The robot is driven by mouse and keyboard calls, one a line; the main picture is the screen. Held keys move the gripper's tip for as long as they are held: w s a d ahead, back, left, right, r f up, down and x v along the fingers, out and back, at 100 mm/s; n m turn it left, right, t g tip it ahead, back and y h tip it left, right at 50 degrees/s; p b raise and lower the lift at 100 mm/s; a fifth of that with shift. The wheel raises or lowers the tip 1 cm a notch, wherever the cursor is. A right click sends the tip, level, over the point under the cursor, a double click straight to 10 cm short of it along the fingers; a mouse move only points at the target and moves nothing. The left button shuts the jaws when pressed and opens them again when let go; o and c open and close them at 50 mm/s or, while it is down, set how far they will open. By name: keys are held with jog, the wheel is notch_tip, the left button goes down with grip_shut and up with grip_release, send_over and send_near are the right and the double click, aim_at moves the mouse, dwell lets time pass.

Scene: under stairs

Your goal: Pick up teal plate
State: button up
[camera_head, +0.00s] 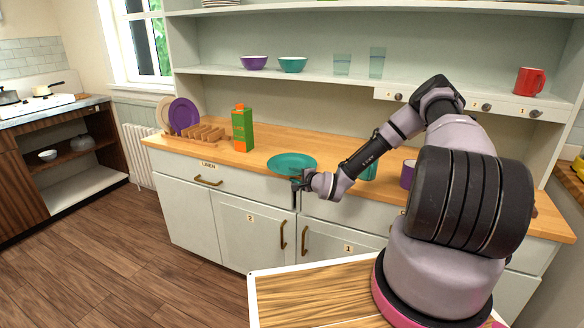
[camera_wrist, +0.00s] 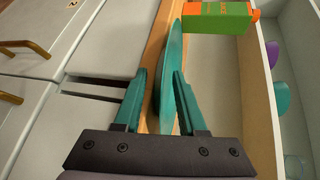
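The teal plate (camera_head: 292,162) lies flat on the wooden counter (camera_head: 262,145), close to its front edge. My gripper (camera_head: 296,187) is at the counter's front edge, at the near rim of the plate. In the wrist view the plate (camera_wrist: 173,50) appears almost edge-on, and its rim lines up with the gap between the fingers. My gripper (camera_wrist: 160,74) is open there, with its two teal fingers spread apart. The right finger overlaps part of the plate in that view. I cannot tell whether the rim is between the fingers or touching them.
A green and orange carton (camera_head: 242,130) and a wooden rack (camera_head: 200,138) with a purple plate (camera_head: 184,115) stand to the left. A purple cup (camera_head: 407,174) is right of my forearm. Bowls, glasses and a red mug (camera_head: 529,81) sit on the shelf above. Drawers and cabinet doors lie below.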

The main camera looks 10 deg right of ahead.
grip_shut()
dwell(1.2)
